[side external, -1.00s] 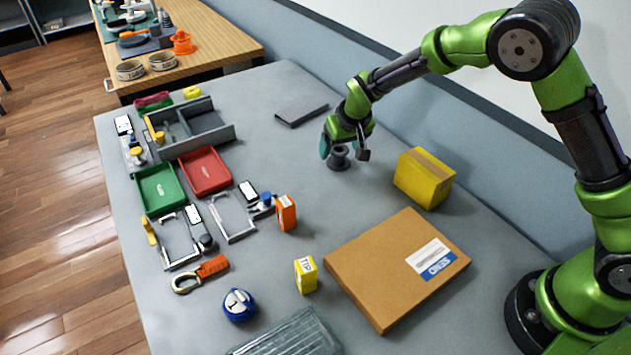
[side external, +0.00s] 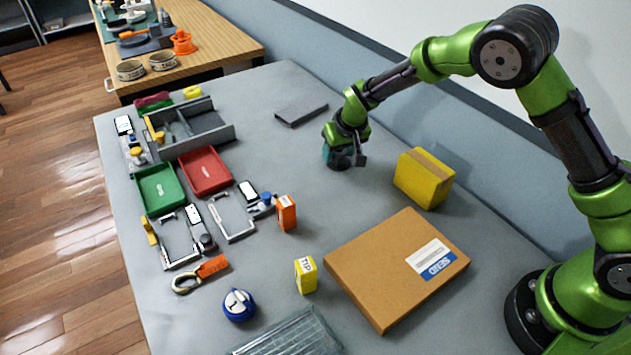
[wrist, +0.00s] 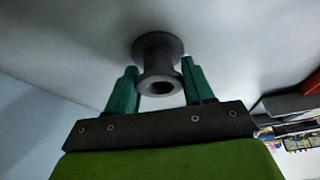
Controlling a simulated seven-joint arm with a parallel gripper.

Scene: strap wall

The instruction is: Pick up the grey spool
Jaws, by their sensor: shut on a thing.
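The grey spool (wrist: 158,55) is dark grey with wide end flanges and a hole through its middle. In the wrist view it sits between the two teal fingers of my gripper (wrist: 160,85), one finger on each side. In the side external view my gripper (side external: 338,158) is low over the table, shut on the spool, which is mostly hidden behind the fingers. The spool appears to be at or very near the table top (side external: 290,170); I cannot tell whether there is a gap beneath it.
A yellow box (side external: 423,178) stands to the right of my gripper, and a flat grey block (side external: 301,111) lies behind it. A large cardboard box (side external: 396,270) lies in front. Red (side external: 205,170) and green (side external: 162,189) trays are at left. The table just left of my gripper is clear.

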